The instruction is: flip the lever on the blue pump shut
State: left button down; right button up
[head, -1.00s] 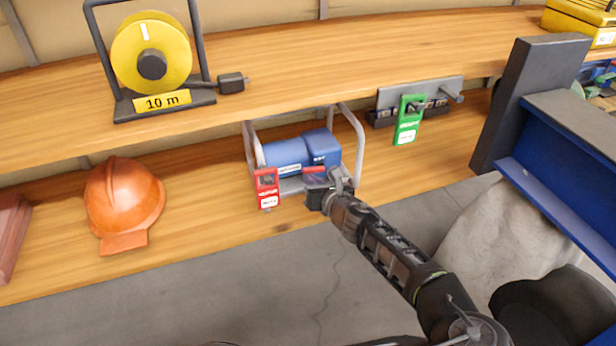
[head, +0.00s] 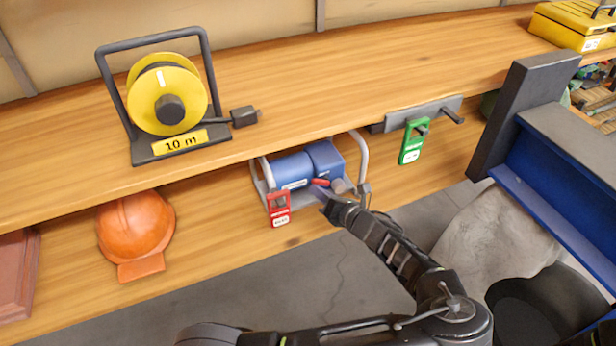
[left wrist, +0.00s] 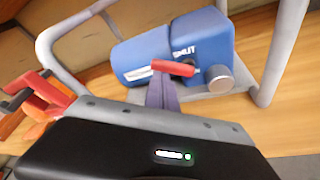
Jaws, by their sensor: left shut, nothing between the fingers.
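The blue pump (head: 293,167) sits inside a grey tube frame on the lower shelf. In the left wrist view the pump (left wrist: 140,55) shows the word SHUT on its square end block. Its red lever (left wrist: 173,67) lies crosswise just below that word, slightly tilted; the lever (head: 320,182) is small in the head view. My left gripper (head: 328,193) is shut and empty in front of the pump. In the wrist view its fingertips (left wrist: 162,85) are at the lever's left part; I cannot tell whether they touch it. My right gripper is not in view.
A red tag (head: 278,208) hangs at the frame's front left. A green tag (head: 412,141) hangs to the right by a grey bracket. An orange helmet (head: 136,232) is at left. A yellow cable reel (head: 168,95) stands on the upper shelf (head: 300,85), which overhangs the pump.

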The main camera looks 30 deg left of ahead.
pick_arm(q)
jog(key=m+p, duration=0.1)
jog(key=r+m+y+p, duration=0.1)
jog(key=p, duration=0.1)
jog(key=shift+w+d+r+m+g, duration=0.15)
jog(key=shift+w+r+m+g, duration=0.15)
jog(key=shift+m, duration=0.1)
jog(key=shift+d+m+y+p, duration=0.1)
jog(key=shift+m+y+p, duration=0.35)
jog(key=shift+m, duration=0.35)
jog(key=shift+w+d+r+m+y, duration=0.2)
jog(key=shift+m+y, duration=0.1)
jog(key=shift+m, duration=0.3)
jog(key=shift+w+d+r+m+y, duration=0.15)
jog(key=shift+w+m+y, duration=0.1)
jog(key=shift+m, duration=0.35)
jog(key=shift+a, duration=0.1)
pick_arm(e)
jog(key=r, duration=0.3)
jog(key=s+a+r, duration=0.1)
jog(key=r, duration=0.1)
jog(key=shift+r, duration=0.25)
pick_arm(q)
jog(key=shift+s, duration=0.15)
